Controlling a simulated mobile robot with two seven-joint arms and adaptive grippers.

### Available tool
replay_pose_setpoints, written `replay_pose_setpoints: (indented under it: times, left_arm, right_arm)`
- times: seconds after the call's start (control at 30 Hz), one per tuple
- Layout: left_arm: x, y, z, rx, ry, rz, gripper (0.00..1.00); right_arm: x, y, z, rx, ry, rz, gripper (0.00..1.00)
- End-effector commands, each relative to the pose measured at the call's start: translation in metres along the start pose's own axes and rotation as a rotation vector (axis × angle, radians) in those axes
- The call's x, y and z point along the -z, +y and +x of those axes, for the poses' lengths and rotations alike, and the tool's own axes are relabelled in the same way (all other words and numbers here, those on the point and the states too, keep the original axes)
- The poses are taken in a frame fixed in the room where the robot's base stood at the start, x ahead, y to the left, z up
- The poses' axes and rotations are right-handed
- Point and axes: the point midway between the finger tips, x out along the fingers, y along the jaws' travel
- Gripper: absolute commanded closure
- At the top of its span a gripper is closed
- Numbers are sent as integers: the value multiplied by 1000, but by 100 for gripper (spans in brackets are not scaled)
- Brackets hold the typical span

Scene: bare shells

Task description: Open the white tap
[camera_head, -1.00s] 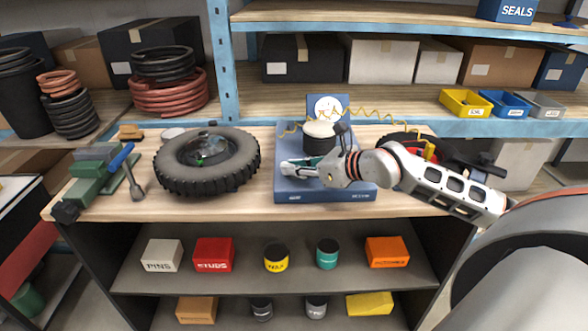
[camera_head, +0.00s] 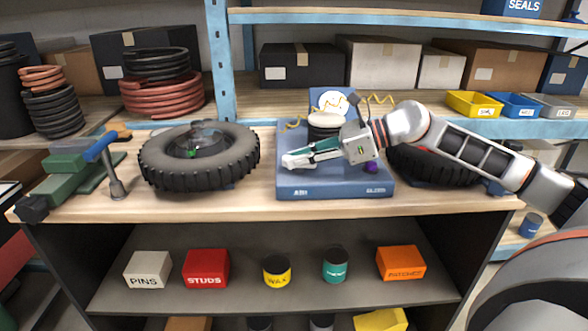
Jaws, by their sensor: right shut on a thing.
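A blue unit (camera_head: 335,188) stands on the right half of the workbench. It carries a black cylinder with a white cap (camera_head: 323,120), a white-faced gauge (camera_head: 332,99) and a small purple knob (camera_head: 371,167). My right gripper (camera_head: 291,160) reaches in from the right, low over the unit and in front of the cylinder. Its fingers point left and are shut, with their tips near the unit's left edge. The white tap is at the fingertips, mostly hidden by them, so how far it is turned cannot be told. My left gripper is out of view.
Another tyre (camera_head: 440,165) lies behind my right arm. Bare bench top shows along the front edge.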

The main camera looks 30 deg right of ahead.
Motion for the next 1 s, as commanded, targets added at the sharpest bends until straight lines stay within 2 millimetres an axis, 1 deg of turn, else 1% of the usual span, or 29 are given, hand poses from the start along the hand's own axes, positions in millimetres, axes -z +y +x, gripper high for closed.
replay_pose_setpoints:
  times: [0.03, 0.17, 0.23, 0.4, 0.63, 1.0]
  left_arm:
    - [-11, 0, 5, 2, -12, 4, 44]
    - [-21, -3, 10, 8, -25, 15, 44]
    - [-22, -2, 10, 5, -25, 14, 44]
    - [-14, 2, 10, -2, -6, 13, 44]
    - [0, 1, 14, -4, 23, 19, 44]
    - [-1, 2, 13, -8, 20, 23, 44]
  right_arm:
    - [8, -3, 4, -20, 5, -2, 100]
    - [7, -3, 4, -72, 4, -23, 100]
    - [6, -2, 3, -96, 3, -35, 100]
    - [4, -1, 2, -141, 3, -54, 100]
    - [2, -1, 1, -168, 3, -68, 100]
    - [0, 0, 0, -172, 3, -73, 100]
